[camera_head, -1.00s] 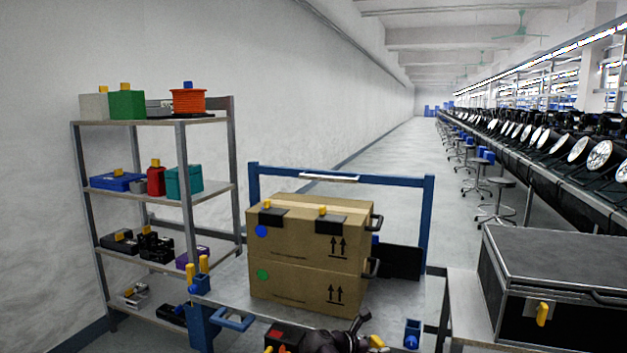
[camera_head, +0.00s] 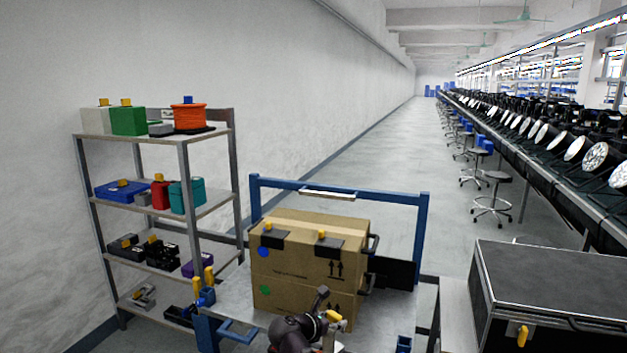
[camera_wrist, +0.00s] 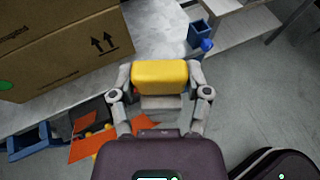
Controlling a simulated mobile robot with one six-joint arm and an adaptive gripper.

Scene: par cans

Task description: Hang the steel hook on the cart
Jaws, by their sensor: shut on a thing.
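My gripper (camera_wrist: 160,92) is shut on a piece with a yellow block grip (camera_wrist: 160,73) and a grey metal part below it. I take it for the steel hook; its hook shape is hidden. The yellow grip also shows in the head view (camera_head: 333,316), at the end of my dark arm, in front of the carton. The cart has a blue push frame (camera_head: 360,193) and a grey top (camera_head: 235,301). A blue open holder (camera_wrist: 199,33) sits at its right front corner, beyond and right of my gripper in the wrist view, apart from the held piece.
A large brown carton (camera_head: 300,265) fills the cart's middle. Blue holders with yellow pieces (camera_head: 197,286) stand at the cart's left corner. A loaded shelf (camera_head: 186,185) stands left. A black case (camera_head: 555,285) rests on a bench at right. Open floor lies behind the cart.

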